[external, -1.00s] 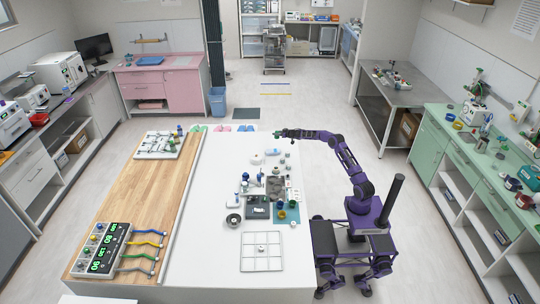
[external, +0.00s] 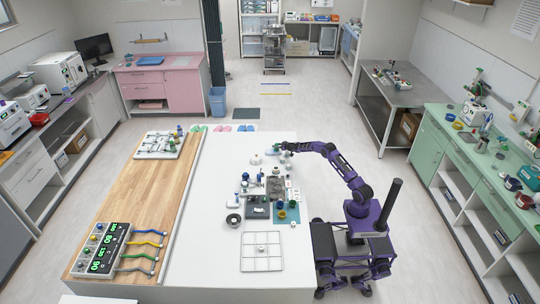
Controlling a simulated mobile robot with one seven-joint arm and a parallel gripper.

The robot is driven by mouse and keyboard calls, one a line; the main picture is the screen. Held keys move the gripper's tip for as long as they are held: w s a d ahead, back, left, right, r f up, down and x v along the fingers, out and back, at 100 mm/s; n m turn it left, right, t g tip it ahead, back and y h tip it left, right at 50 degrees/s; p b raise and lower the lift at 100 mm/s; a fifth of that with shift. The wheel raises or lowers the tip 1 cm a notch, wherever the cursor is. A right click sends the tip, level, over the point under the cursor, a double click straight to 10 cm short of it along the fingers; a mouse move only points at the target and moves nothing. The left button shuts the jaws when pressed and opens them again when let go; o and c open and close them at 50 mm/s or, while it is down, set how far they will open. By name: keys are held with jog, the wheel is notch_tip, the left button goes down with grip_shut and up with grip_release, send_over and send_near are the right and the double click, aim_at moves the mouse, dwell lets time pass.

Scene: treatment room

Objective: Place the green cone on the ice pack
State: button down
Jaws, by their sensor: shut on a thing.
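My gripper (external: 284,147) is over the far part of the white table, shut on a small green thing (external: 277,148) that looks like the green cone. The cone is very small in this view, and its tilt cannot be told. A pale blue-white flat thing (external: 271,153), likely the ice pack, lies on the table just below and left of the gripper. The gripper and cone partly cover it. Whether the cone touches it cannot be told.
A white rounded thing (external: 256,160) stands to the left. Nearer are several bottles and cups, a dark scale-like device (external: 257,212), a teal mat (external: 293,216), a dark round bowl (external: 234,219) and a white divided tray (external: 261,251).

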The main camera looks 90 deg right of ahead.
jog(key=shift+f, duration=0.35)
jog(key=shift+c, duration=2.3)
grip_release()
jog(key=shift+r, duration=0.25)
jog(key=v, duration=1.2)
jog(key=shift+f, duration=0.1)
